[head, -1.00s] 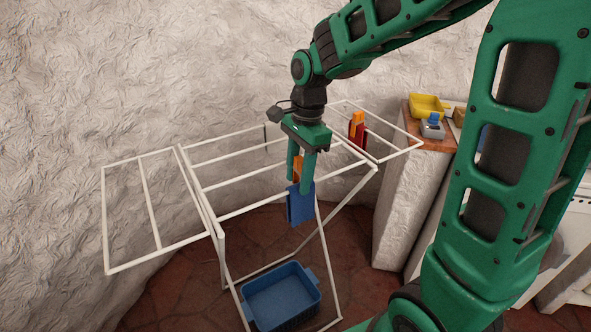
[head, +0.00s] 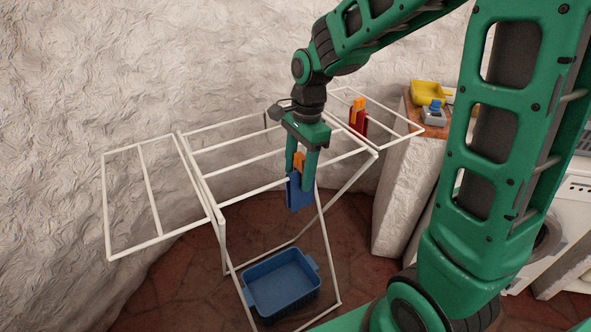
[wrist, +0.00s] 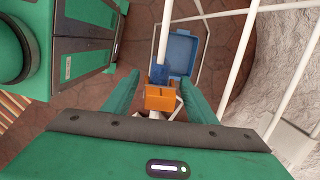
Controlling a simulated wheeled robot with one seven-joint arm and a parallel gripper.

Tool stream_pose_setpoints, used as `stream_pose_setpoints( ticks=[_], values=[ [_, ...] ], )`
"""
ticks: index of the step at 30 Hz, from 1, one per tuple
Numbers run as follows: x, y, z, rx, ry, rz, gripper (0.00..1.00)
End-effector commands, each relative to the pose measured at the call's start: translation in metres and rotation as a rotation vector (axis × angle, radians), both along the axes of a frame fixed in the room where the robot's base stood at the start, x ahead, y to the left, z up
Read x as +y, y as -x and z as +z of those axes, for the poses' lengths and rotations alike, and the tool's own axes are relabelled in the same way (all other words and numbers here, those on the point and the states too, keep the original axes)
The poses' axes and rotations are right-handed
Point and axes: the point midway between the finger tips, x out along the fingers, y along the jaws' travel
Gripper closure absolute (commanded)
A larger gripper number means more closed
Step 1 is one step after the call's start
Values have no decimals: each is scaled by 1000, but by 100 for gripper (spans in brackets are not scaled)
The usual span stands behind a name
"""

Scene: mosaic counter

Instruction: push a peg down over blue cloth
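The blue cloth (head: 299,193) hangs over the front rail of the white drying rack (head: 240,203). In the wrist view its dark blue edge (wrist: 158,74) shows just beyond the peg. An orange peg (head: 299,160) stands at the top of the blue cloth; it also shows in the wrist view (wrist: 160,98). My gripper (head: 300,182) points down over the cloth, with one finger on each side of the peg. In the wrist view the fingers are apart, with gaps on both sides of the peg. The peg's lower end is hidden.
A red cloth (head: 361,123) with another orange peg (head: 357,106) hangs on the rack's right wing. A blue basket (head: 281,286) sits on the floor below. A yellow container (head: 430,92) stands on a ledge at right. The left wing is bare.

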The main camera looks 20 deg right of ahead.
Motion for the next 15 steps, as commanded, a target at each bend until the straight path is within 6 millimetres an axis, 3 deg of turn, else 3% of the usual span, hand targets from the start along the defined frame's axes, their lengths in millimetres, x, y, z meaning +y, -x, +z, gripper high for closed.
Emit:
stream_pose_setpoints(
  ticks=[10,15],
  values=[
    [0,0,1,-1,0,0,40],
    [-2,-2,17,-3,0,0,40]
  ],
)
